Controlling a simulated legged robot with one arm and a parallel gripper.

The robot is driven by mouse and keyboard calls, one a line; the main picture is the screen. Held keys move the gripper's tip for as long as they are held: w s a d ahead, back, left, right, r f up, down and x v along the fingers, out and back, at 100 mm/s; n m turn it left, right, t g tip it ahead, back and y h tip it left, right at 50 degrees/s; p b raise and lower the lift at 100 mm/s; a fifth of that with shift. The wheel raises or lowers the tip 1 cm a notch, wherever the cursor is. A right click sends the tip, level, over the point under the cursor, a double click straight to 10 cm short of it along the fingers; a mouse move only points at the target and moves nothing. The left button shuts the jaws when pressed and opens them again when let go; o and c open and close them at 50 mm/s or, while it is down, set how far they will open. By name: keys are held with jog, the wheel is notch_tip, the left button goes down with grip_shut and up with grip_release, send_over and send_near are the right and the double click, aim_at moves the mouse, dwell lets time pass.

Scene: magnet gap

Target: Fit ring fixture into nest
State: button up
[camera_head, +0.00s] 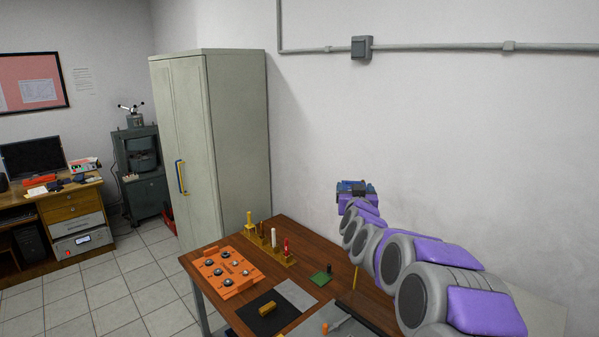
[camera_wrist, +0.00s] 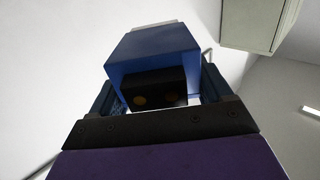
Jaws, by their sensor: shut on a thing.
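My gripper (camera_head: 352,187) is raised above the far right part of the table, near the wall. In the wrist view my gripper (camera_wrist: 160,88) is shut on a blue block-like piece (camera_wrist: 152,43), which stands up between the fingers. A black part with two gold dots shows below the blue face. No ring shape is visible on the held piece, so I cannot tell if it is the ring fixture. An orange board (camera_head: 243,285) with several round dark pieces lies at the table's left. I cannot tell which thing is the nest.
The brown table (camera_head: 290,226) also holds a rack (camera_head: 284,261) with upright tools, a small green plate (camera_head: 321,277), a grey plate (camera_head: 297,294) and a black mat (camera_head: 285,317) with a yellow block (camera_head: 267,309). A tall cabinet (camera_head: 235,140) stands behind.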

jog(key=shift+s+f+h, duration=0.2)
jog(key=shift+f+h, duration=0.1)
jog(key=shift+f, duration=0.35)
jog(key=s+a+f, duration=0.1)
jog(key=s+f, duration=0.4)
jog(key=f, duration=0.3)
jog(key=s+f+y, duration=0.1)
jog(key=s+f, duration=0.3)
jog(key=f, duration=0.5)
jog(key=s+a+f+n+y, duration=0.1)
jog(key=s+f, duration=0.4)
jog(key=f, duration=0.4)
jog(key=shift+s+a, duration=0.3)
jog(key=shift+s, duration=0.05)
jog(key=shift+a, duration=0.1)
